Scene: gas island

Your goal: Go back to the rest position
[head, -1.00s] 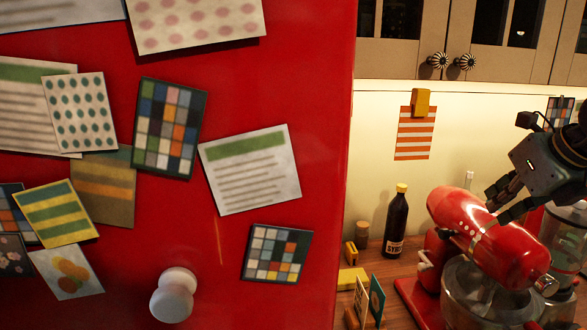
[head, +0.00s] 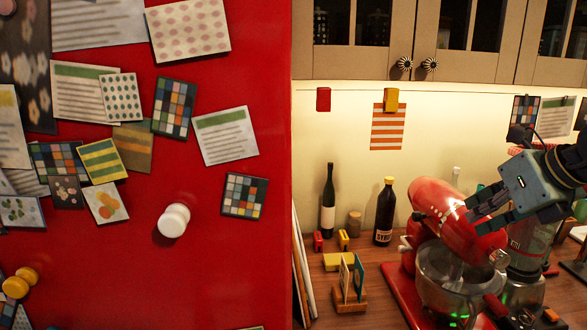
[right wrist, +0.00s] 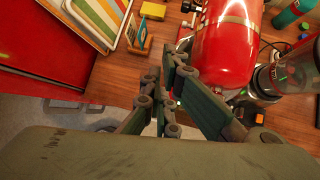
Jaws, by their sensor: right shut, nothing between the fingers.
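My right gripper (head: 484,212) comes in from the right in the head view, in front of the red stand mixer (head: 442,203). Its fingers are shut with nothing between them. In the right wrist view the fingers of the right gripper (right wrist: 158,90) meet in the middle, above the counter's front edge. The red mixer (right wrist: 225,45) lies just beyond them; I cannot tell whether they touch. My left gripper does not show in either view.
A red fridge door (head: 225,285) covered with notes fills the left, with a white knob (head: 174,220). A wooden counter (head: 385,310) holds a dark bottle (head: 385,215), a card holder (head: 351,298) and a glass blender (head: 528,250). Cabinets (head: 365,65) hang above.

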